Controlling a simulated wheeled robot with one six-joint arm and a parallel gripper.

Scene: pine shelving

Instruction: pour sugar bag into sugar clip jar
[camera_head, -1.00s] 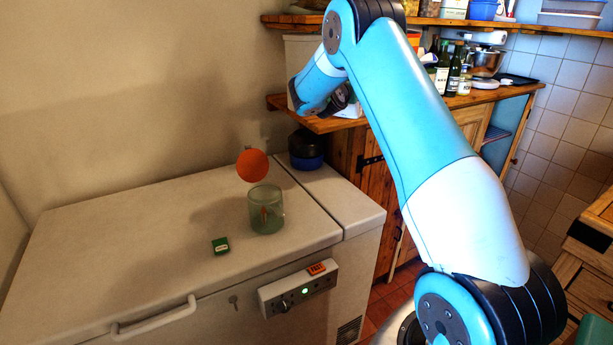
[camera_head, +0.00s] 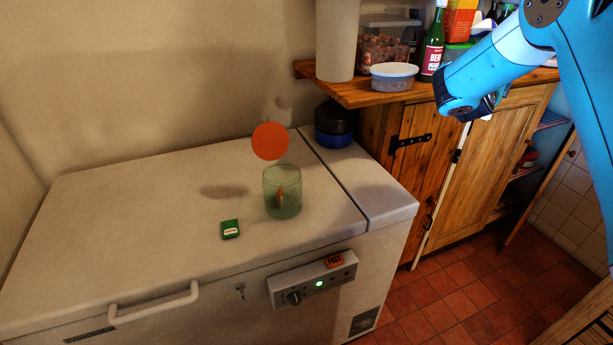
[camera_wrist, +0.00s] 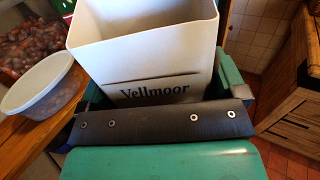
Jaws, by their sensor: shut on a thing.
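The sugar clip jar (camera_head: 282,197) is greenish clear glass and stands upright on the white chest freezer. A round orange disc (camera_head: 270,141), seemingly its open lid, rises behind its mouth. Something orange shows through the glass. In the wrist view, a white open-topped bag marked "Vellmoor" (camera_wrist: 157,63) stands in my gripper (camera_wrist: 165,100), which is shut on it. Whether it is the sugar bag cannot be read, and its contents do not show. In the head view my wrist hangs at the upper right, in front of the shelf, and hides my jaws and nearly all of the bag.
A small green packet (camera_head: 230,229) lies left of the jar. A dark blue pot (camera_head: 333,125) stands at the freezer's back. The wooden shelf (camera_head: 372,93) holds a tall white container (camera_head: 337,40), a lidded tub (camera_head: 393,77) and bottles. The freezer top's left side is clear.

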